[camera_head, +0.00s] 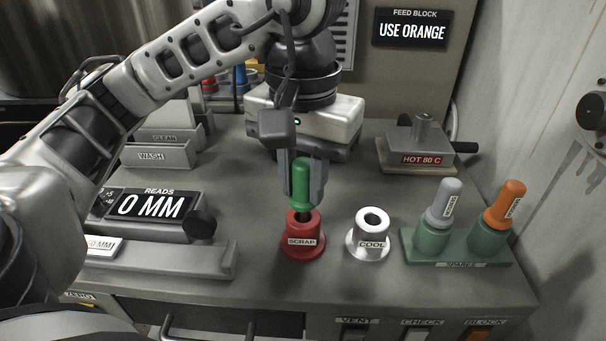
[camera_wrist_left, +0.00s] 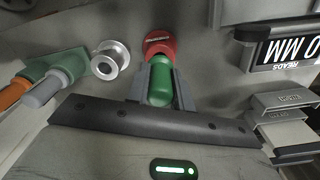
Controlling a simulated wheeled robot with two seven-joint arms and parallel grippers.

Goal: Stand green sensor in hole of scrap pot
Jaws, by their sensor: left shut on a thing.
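The green sensor (camera_head: 301,172) is upright between the fingers of my left gripper (camera_head: 304,182), which is shut on it. Its lower end is at the mouth of the red scrap pot (camera_head: 303,241), directly over the hole; how deep it sits I cannot tell. In the left wrist view the green sensor (camera_wrist_left: 160,84) lies between the fingers (camera_wrist_left: 160,86), with the red scrap pot (camera_wrist_left: 158,42) just beyond it. My right gripper is not in view.
A white cool pot (camera_head: 370,236) stands right of the scrap pot. A green spares rack (camera_head: 458,248) holds a grey and an orange sensor. A hot block (camera_head: 414,155) is behind. The gauge reading 0 MM (camera_head: 150,205) is on the left.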

